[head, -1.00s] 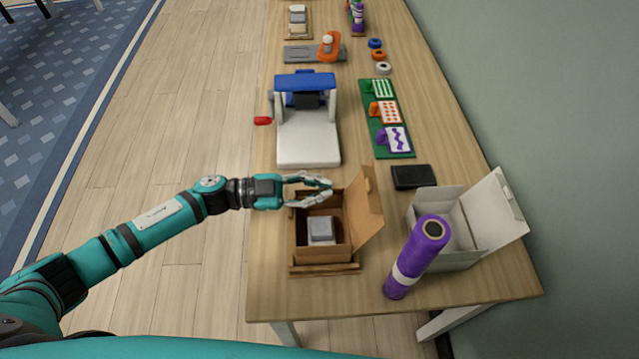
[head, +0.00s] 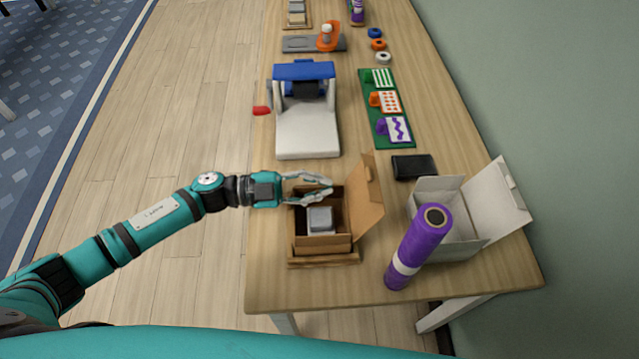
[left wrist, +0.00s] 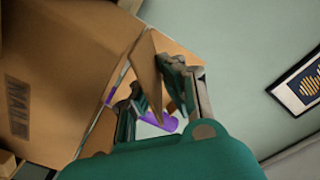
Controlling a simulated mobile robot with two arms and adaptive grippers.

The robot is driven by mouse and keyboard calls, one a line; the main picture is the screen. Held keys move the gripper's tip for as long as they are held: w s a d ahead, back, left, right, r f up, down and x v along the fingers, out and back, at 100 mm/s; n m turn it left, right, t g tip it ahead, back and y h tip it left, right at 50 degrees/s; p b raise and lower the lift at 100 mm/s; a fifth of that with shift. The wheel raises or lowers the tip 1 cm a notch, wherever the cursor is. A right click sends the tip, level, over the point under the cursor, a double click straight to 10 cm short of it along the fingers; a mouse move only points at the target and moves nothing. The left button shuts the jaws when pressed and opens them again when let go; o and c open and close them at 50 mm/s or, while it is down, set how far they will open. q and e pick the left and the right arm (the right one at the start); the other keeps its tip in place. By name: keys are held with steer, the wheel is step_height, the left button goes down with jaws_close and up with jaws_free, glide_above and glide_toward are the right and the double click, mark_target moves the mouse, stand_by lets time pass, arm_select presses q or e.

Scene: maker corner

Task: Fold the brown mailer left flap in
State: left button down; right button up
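The brown mailer (head: 323,243) stands open near the table's front, with a grey block (head: 320,220) inside. Its right flap (head: 366,205) stands up and leans outward. My left gripper (head: 328,188) is at the mailer's back left corner, over its rim. In the left wrist view the printed mailer wall (left wrist: 55,85) fills the left side, and a brown flap panel (left wrist: 148,72) lies between my two fingers, which are apart. The fingers hide part of the left and back edges, so the left flap is not clear in the head view. My right gripper is not in view.
A purple roll (head: 420,246) stands right of the mailer, in front of an open white box (head: 466,235). A black wallet-like item (head: 414,167) lies behind. A white and blue machine (head: 307,135) stands behind the mailer. Bare tabletop is left of the mailer.

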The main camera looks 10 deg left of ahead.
arm_select(q)
steer(key=c, duration=2)
jaws_free()
steer(key=shift+f, duration=0.1)
steer(key=o, duration=0.5)
steer(key=shift+c, duration=0.2)
steer(key=s+a, duration=0.2)
steer(key=a, duration=0.9)
steer(key=shift+s+a, duration=0.2)
steer(key=shift+a, duration=0.2)
